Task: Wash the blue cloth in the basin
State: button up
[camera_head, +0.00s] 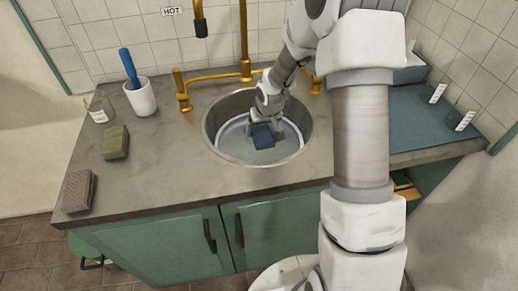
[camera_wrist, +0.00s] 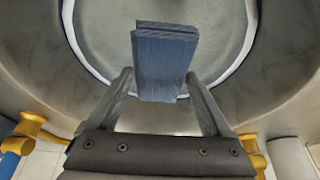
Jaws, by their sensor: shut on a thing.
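The folded blue cloth (camera_head: 262,136) is inside the round metal basin (camera_head: 209,131), low over its bottom. It also shows in the wrist view (camera_wrist: 165,60), between my fingers. My gripper (camera_head: 263,124) reaches down into the basin and is shut on the cloth. In the wrist view my gripper (camera_wrist: 163,88) has one finger on each side of the cloth. The basin floor shows a pale surface with a bright ring around it; I cannot tell how deep any water is. I cannot tell whether the cloth touches the bottom.
Brass taps (camera_head: 246,70) stand behind the basin. On the left of the counter are a white cup (camera_head: 141,99) with a blue-handled tool (camera_head: 129,66), a glass (camera_head: 99,110), a green block (camera_head: 116,142) and a brown block (camera_head: 79,191). A blue mat (camera_head: 420,120) lies at right.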

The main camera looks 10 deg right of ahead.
notch_tip(320, 180, up, 12)
jog(key=p, duration=0.8)
jog(key=shift+p, duration=0.3)
